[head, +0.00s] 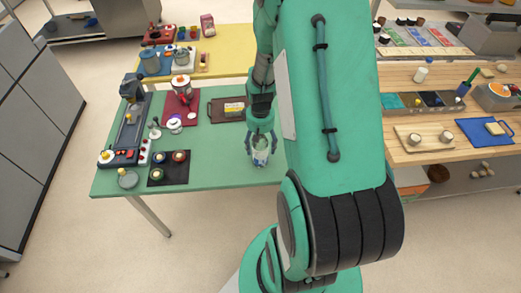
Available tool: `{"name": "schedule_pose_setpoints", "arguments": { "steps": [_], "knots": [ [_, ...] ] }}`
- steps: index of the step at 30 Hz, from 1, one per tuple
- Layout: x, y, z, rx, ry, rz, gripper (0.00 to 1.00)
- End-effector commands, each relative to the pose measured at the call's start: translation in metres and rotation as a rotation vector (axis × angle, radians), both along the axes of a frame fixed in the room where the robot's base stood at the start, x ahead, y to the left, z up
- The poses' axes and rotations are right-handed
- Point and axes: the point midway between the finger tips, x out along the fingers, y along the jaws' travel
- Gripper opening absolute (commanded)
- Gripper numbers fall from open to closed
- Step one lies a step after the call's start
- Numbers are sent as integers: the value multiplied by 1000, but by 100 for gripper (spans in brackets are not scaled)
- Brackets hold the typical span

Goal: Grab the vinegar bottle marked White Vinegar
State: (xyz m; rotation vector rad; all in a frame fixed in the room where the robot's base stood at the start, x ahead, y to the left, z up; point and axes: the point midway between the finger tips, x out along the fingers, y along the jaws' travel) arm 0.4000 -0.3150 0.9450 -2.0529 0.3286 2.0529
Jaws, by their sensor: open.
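My gripper (261,147) points down over the near edge of the green table (215,172). Its fingers are open, on either side of a small whitish, clear-looking object (261,158). I cannot tell whether the fingers touch it. No label can be read on it at this size, so I cannot tell whether it is the White Vinegar bottle. My arm hides the part of the table to the right of it.
A brown tray (216,115) with a yellow-and-white item lies left of my gripper. Further left are a red mat (168,112), a dark mat (155,173) with small round items, and a long dark appliance (128,130). A wooden counter (395,150) stands right.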

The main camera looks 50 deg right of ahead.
Motion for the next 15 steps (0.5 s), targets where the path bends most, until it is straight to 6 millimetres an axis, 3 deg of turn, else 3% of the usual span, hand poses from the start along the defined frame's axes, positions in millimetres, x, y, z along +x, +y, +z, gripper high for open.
{"name": "schedule_pose_setpoints", "arguments": {
  "steps": [11,12,15],
  "knots": [
    [0,0,0,0,0,0,72],
    [0,0,0,0,0,0,70],
    [0,0,0,0,0,0,50]
  ]
}}
